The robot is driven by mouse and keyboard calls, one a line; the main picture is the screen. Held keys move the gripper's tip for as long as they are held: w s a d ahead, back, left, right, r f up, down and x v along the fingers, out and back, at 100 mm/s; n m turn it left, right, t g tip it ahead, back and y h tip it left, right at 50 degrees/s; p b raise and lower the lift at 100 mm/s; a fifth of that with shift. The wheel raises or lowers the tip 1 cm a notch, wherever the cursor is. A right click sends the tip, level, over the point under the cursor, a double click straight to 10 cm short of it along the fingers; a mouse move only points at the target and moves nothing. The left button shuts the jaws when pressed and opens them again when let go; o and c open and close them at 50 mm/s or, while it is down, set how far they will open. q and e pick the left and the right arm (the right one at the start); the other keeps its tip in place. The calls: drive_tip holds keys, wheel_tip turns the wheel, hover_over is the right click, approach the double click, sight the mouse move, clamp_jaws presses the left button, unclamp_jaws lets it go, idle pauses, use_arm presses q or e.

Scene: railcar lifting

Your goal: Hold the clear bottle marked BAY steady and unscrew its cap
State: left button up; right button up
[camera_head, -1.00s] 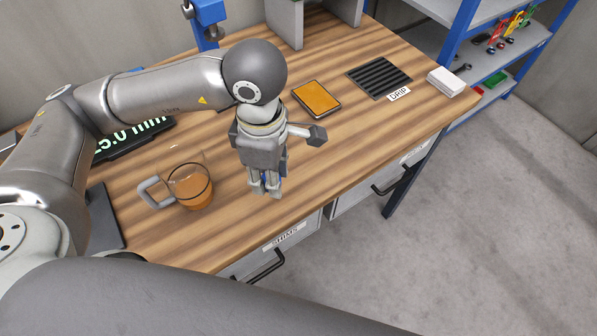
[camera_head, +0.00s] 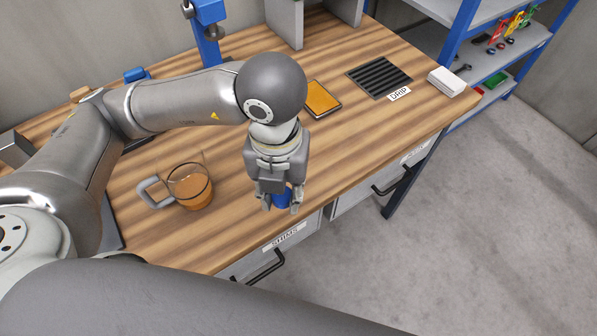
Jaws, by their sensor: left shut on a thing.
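My left gripper (camera_head: 282,206) points down over the front edge of the bench, near the drawer labelled SHIMS. It is shut on a small blue piece (camera_head: 281,198) that shows between its fingers and looks like a cap. The gripper hides part of this piece. No clear bottle marked BAY can be made out in this view. My right gripper is out of view.
A clear mug (camera_head: 190,187) with amber liquid stands left of the gripper on the wooden bench (camera_head: 225,225). Behind are an orange pad (camera_head: 322,97), a black DRIP grate (camera_head: 379,77) and a white block (camera_head: 446,81). Shelves stand at the upper right.

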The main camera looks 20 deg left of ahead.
use_arm(q)
drive_tip(key=shift+s+d+n, duration=0.15)
drive_tip(key=shift+n, duration=1.05)
drive_tip(key=shift+w+f, duration=0.1)
drive_tip(key=shift+w, duration=0.15)
drive_tip(key=w+f, duration=0.2)
drive_tip(key=w, duration=0.2)
drive_tip(key=w+a+f+p, duration=0.1)
drive_tip(key=w+f, duration=0.2)
drive_tip(key=w, duration=0.1)
drive_tip(key=w+f+p, duration=0.1)
drive_tip(key=w+f, duration=0.2)
drive_tip(key=w, duration=0.1)
drive_tip(key=shift+w+a+f, duration=0.15)
drive_tip(key=shift+a+f, duration=0.05)
drive_tip(key=shift+a, duration=0.1)
drive_tip(key=shift+w+f+p, duration=0.35)
drive_tip(key=shift+f, duration=0.1)
wheel_tip(320, 180, down, 3)
drive_tip(key=shift+w+a+p, duration=0.1)
drive_tip(key=shift+p, duration=0.85)
drive_tip(key=shift+f, duration=0.2)
drive_tip(key=shift+f, duration=0.15)
